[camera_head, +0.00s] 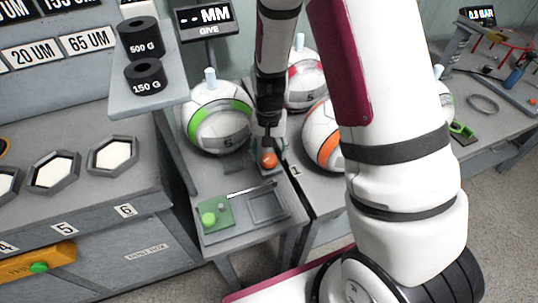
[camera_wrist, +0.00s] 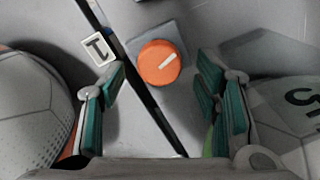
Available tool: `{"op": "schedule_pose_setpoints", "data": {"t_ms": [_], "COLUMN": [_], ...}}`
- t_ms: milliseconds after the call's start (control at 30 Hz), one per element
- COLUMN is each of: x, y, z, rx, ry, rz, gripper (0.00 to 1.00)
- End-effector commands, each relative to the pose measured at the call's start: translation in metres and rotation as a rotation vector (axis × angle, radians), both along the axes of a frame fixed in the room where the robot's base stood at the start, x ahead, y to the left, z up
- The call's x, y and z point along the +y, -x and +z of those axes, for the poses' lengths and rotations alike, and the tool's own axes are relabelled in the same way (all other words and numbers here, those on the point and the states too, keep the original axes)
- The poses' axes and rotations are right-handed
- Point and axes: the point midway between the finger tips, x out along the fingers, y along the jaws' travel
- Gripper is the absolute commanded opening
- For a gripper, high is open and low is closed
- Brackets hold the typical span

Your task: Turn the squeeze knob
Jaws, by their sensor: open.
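The knob (camera_head: 268,160) is a round orange-red dial on a small grey square base, on the grey table between the balls. In the wrist view the knob (camera_wrist: 159,62) shows a white pointer line aimed toward the upper right. My gripper (camera_head: 268,142) reaches down at the knob from above in the head view. In the wrist view my gripper (camera_wrist: 160,85) is open, its two green-padded fingers apart, with the knob between and slightly beyond the fingertips. The fingers do not appear to touch it. I cannot tell the exact height left between them.
A green-striped ball (camera_head: 218,118) stands left of my gripper, an orange-striped ball (camera_head: 323,135) right and a red-striped ball (camera_head: 305,80) behind. A green plate with a button (camera_head: 210,218) and a grey tray (camera_head: 266,205) lie in front. A shelf holds black weights (camera_head: 145,76).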

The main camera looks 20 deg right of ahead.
Motion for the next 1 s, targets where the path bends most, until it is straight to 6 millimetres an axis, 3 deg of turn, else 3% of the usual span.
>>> {"op": "schedule_pose_setpoints", "data": {"t_ms": [200,433,633,1000], "x": [0.000,0.000,0.000,0.000], "y": [-0.001,-0.001,0.000,0.000], "z": [0.047,0.084,0.098,0.098], "rx": [-0.006,-0.004,-0.001,0.000], "ry": [-0.001,0.000,0.000,0.001], "rz": [0.002,0.002,0.000,0.000], "gripper": [0.57,0.57,0.57,0.57]}}
